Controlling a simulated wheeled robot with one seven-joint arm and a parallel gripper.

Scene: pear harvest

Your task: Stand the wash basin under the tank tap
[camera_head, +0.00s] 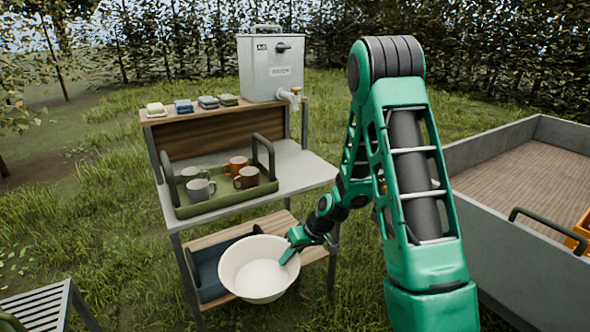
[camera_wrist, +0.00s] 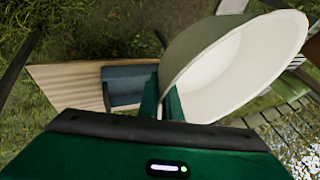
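The cream wash basin (camera_head: 259,268) is in front of the lower shelf of the stand, tilted with its open side towards the head camera. My gripper (camera_head: 292,250) is at the basin's right rim, with its fingers around the wall. In the wrist view the basin (camera_wrist: 240,65) fills the upper right, and my gripper (camera_wrist: 172,100) has one finger on each side of its wall. The grey tank (camera_head: 271,68) stands on the top shelf at the back right. Its tap (camera_head: 290,96) sticks out at the lower right, above the middle shelf.
The middle shelf (camera_head: 308,171) is bare at its right end, below the tap. A green tray (camera_head: 219,206) with several mugs fills its left part. A dark blue crate (camera_head: 210,277) sits on the lower shelf. A grey-walled cart bed (camera_head: 510,250) stands at the right.

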